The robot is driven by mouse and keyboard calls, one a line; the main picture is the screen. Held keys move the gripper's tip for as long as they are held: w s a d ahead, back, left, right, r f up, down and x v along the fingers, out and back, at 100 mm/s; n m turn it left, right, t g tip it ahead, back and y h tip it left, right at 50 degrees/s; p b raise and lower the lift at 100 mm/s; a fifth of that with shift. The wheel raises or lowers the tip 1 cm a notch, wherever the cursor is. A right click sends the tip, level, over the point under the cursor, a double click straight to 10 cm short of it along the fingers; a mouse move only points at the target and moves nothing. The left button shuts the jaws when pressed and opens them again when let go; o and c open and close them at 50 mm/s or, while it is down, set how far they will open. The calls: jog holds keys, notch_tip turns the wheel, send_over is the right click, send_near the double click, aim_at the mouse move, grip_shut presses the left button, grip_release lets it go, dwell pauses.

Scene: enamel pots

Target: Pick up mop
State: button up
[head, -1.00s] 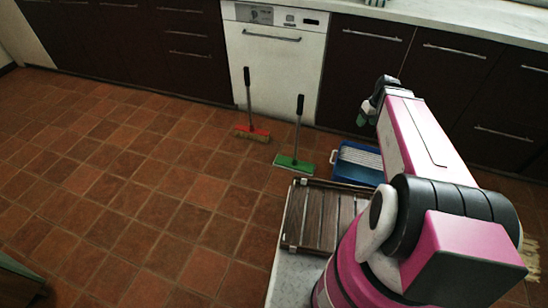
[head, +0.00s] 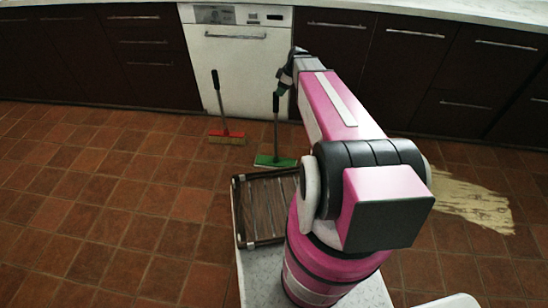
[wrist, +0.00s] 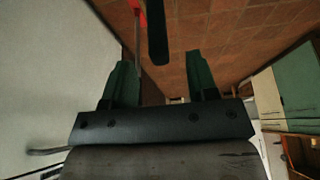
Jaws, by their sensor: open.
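The green-headed mop (head: 275,161) stands upright on the tiled floor in front of the white dishwasher, its black-topped handle (head: 276,103) pointing up. A similar tool with a red head and pale bristles (head: 227,137) stands to its left. My gripper (head: 285,76) appears just by the top of the green mop's handle in the head view; the depth between them is unclear. In the wrist view the two green fingers (wrist: 161,78) are spread and empty. A black handle (wrist: 158,35) shows beyond the gap between them, with a red part (wrist: 140,18) beside it.
The white dishwasher (head: 240,60) and dark cabinets (head: 372,62) line the back wall. A yellowish spill (head: 470,203) lies on the floor at right. A slatted tray (head: 243,215) is beside my arm. The floor at left is clear.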

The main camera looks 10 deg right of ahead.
send_over(276, 111)
jog(key=w, duration=0.1)
notch_tip(276, 111, down, 6)
jog(key=shift+d+f, duration=0.1)
grip_shut()
